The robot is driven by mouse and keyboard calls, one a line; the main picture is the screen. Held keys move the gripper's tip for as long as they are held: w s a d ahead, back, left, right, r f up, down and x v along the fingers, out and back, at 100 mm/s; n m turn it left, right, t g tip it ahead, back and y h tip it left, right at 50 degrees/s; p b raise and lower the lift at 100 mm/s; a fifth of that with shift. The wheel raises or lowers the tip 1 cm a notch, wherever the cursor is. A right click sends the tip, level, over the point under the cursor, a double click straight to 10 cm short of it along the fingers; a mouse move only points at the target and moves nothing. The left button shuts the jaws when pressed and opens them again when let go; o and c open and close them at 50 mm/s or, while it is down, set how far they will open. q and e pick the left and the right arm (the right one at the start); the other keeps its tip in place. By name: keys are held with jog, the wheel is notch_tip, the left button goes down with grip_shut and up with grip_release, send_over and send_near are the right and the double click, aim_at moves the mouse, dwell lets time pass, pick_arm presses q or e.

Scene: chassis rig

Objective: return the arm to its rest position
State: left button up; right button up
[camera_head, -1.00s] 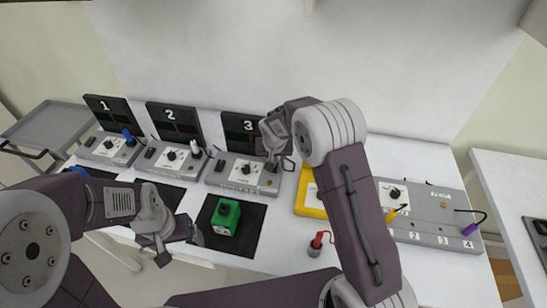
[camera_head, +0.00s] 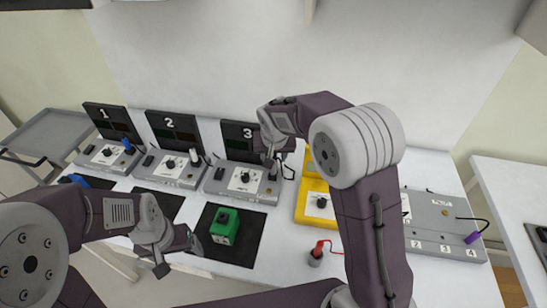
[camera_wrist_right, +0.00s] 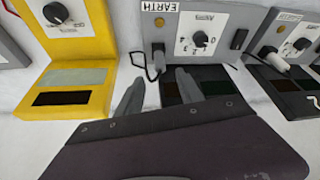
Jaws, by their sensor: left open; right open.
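My right arm reaches up over the right half of the bench. Its gripper (camera_head: 272,160) is by the right side of station 3 (camera_head: 232,178). In the right wrist view the two fingers of this gripper (camera_wrist_right: 160,92) stand apart with nothing held between them, in front of a grey unit marked EARTH (camera_wrist_right: 205,38). My left gripper (camera_head: 180,252) is open and empty at the front edge of the bench, left of a green block (camera_head: 225,222). The block sits on a black mat (camera_head: 248,243).
Station 1 (camera_head: 103,155) and station 2 (camera_head: 171,170) stand left, with blue and white plugs. A yellow unit (camera_head: 309,208) is partly behind my right arm. A red plug (camera_head: 319,247) stands in front. A grey panel (camera_head: 436,222) with a purple plug (camera_head: 472,238) is right.

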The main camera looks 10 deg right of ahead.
dwell(0.4)
jog(key=s+d+m, duration=0.2)
jog(key=s+d, duration=0.5)
jog(key=s, duration=0.1)
jog(key=s+f+n+g, duration=0.1)
jog(key=s+f, duration=0.2)
jog(key=s, duration=0.4)
jog(key=s+f+n+g, duration=0.2)
jog(key=s, duration=0.6)
jog(key=shift+s+f+y, duration=0.3)
jog(key=shift+f+y, duration=0.1)
